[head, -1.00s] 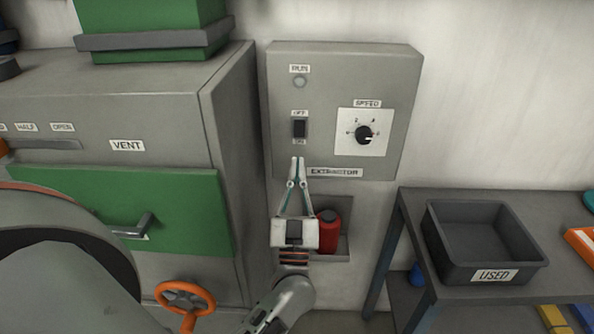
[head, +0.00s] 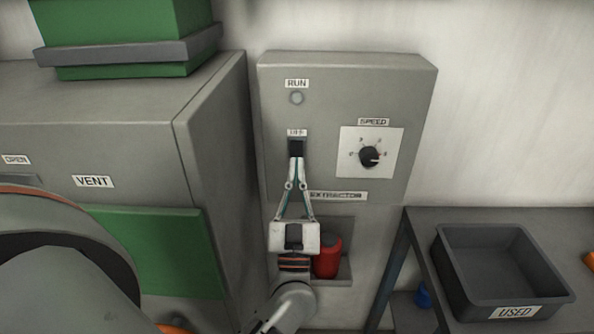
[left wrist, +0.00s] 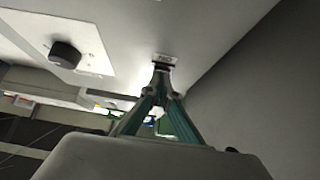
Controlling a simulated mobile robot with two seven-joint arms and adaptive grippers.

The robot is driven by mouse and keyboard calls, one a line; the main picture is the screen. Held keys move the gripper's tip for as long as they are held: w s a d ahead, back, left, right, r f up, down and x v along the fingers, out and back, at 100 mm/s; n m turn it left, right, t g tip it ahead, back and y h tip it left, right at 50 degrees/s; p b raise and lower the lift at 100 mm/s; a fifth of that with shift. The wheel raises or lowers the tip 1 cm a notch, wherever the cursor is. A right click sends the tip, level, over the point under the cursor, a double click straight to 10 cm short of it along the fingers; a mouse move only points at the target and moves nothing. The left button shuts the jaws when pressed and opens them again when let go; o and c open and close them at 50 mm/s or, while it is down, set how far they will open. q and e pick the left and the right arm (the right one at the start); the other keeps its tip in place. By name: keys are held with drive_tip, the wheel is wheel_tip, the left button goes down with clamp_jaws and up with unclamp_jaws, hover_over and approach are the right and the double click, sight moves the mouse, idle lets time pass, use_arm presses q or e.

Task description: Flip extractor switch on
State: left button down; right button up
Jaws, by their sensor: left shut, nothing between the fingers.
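The extractor panel (head: 345,90) is a grey box on the wall. Its black switch (head: 297,147) sits under a label, and its lower part is hidden behind my left fingertips. My left gripper (head: 296,160) is shut and empty, pointing up with its tips at the switch. In the left wrist view the closed fingertips (left wrist: 161,68) reach the dark switch beside its label; I cannot tell whether they touch. The RUN lamp (head: 296,98) is grey and looks unlit. My right gripper is not in view.
The speed knob (head: 369,156) is right of the switch. A red bottle (head: 328,258) stands in a recess below the panel. The grey cabinet (head: 120,135) is close on the left. A black USED bin (head: 505,270) stands on a table at the right.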

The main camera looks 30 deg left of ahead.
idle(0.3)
use_arm(q)
drive_tip(key=shift+w+a+f+t+b, duration=0.15)
drive_tip(key=shift+w+a+t+b, duration=0.25)
drive_tip(key=shift+b, duration=0.5)
drive_tip(key=shift+s+d, duration=0.1)
drive_tip(key=shift+d, duration=0.1)
